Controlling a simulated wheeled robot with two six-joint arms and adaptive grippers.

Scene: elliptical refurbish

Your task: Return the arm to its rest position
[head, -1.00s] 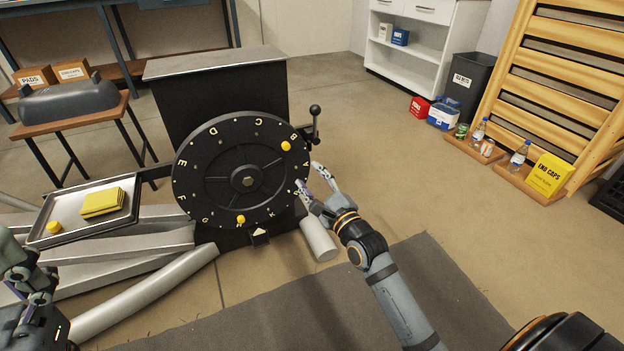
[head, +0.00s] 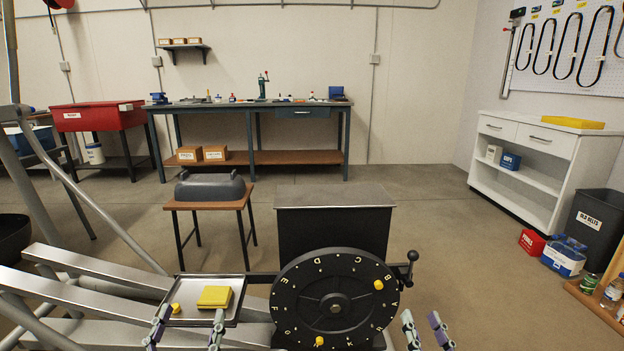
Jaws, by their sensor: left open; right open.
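My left gripper (head: 191,314) shows only its two fingers at the bottom edge, spread apart and empty, in front of the small metal tray (head: 183,296). My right gripper (head: 423,317) also shows only its two fingers, at the bottom edge right of the black lettered dial (head: 305,308). Its fingers are spread with nothing between them, apart from the dial in the picture. The rest of both arms is out of view below.
The tray bears a yellow pad stack (head: 214,297) and a yellow knob (head: 176,308). A crank handle (head: 411,261) juts from the machine's right side. Grey frame rails (head: 95,285) lie at left. A small wooden table (head: 210,203) stands behind.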

